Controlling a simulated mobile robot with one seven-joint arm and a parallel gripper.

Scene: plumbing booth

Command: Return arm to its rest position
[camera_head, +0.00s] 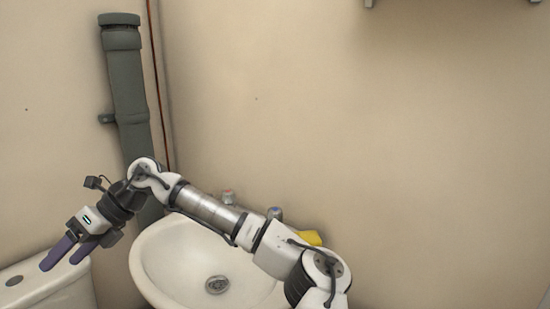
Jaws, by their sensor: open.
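My gripper (60,259) is at the lower left of the head view, at the end of my extended arm. Its two dark purple fingers are apart, with nothing seen between them. It points down and to the left, in front of or above the white toilet cistern (50,292); I cannot tell the exact distance. My arm stretches from the lower middle of the picture up and leftward across the white washbasin (165,262), hiding part of its rim and back.
A grey drain pipe (128,95) stands in the corner behind my wrist. Basin taps (274,213) and a yellow object (309,237) are partly hidden behind my arm. A shelf or bracket (455,2) shows at the top right. The wall on the right is bare.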

